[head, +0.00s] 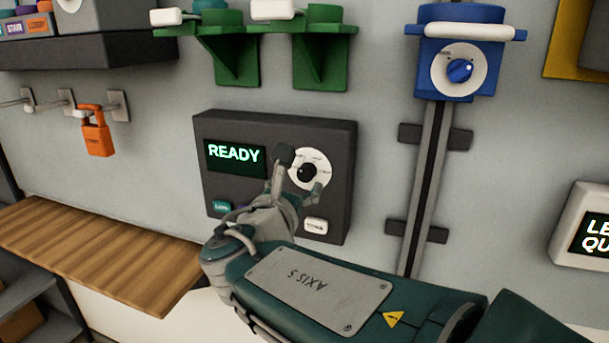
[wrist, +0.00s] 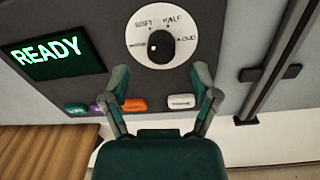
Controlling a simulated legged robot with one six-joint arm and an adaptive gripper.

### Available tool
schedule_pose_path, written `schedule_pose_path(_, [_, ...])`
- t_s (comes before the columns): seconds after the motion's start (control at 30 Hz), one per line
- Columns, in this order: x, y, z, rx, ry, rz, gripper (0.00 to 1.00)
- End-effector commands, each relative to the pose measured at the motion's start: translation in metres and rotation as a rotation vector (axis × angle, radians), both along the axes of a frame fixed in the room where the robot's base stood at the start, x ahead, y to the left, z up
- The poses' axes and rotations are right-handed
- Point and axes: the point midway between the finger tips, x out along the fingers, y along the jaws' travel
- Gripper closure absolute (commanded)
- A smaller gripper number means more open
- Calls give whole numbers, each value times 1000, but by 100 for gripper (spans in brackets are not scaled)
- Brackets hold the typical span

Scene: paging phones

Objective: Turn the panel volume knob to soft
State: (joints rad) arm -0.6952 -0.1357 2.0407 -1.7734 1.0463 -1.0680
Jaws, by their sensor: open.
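The dark panel (head: 275,125) is on the wall with a lit READY screen (head: 235,157). Its black volume knob (head: 307,172) sits on a white round dial (head: 322,164). In the wrist view the knob (wrist: 161,47) is at the top centre, and the dial (wrist: 184,27) carries the labels SOFT, HALF and LOUD, plus one at left too small to read. I cannot tell surely which label the knob points at. My gripper (head: 301,173) is open in front of the dial. In the wrist view its fingers (wrist: 161,76) are spread wide below the knob, with nothing between them.
Below the screen are teal (wrist: 76,109), purple and orange (wrist: 134,105) buttons, and a white one (wrist: 181,101) sits right of them. A blue unit with its own knob (head: 460,70) is on a rail at right. Green brackets (head: 235,50) jut out above. A wooden shelf (head: 100,250) is at lower left.

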Motion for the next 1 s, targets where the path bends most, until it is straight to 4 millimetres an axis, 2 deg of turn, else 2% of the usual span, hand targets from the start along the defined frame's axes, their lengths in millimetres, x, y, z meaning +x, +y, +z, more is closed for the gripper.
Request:
schedule_pose_path(0.1, [19, -7, 0, -1, 0, -4, 22])
schedule_pose_path(0.2, [30, -10, -1, -1, 1, -3, 22])
schedule_pose_path(0.57, [37, -12, 0, 0, 0, 1, 22])
schedule_pose_path(0.6, [37, -12, 0, 0, 0, 1, 27])
schedule_pose_path(0.77, [37, -12, 0, 0, 0, 1, 98])
schedule_pose_path(1.0, [37, -11, 0, 15, -6, 2, 100])
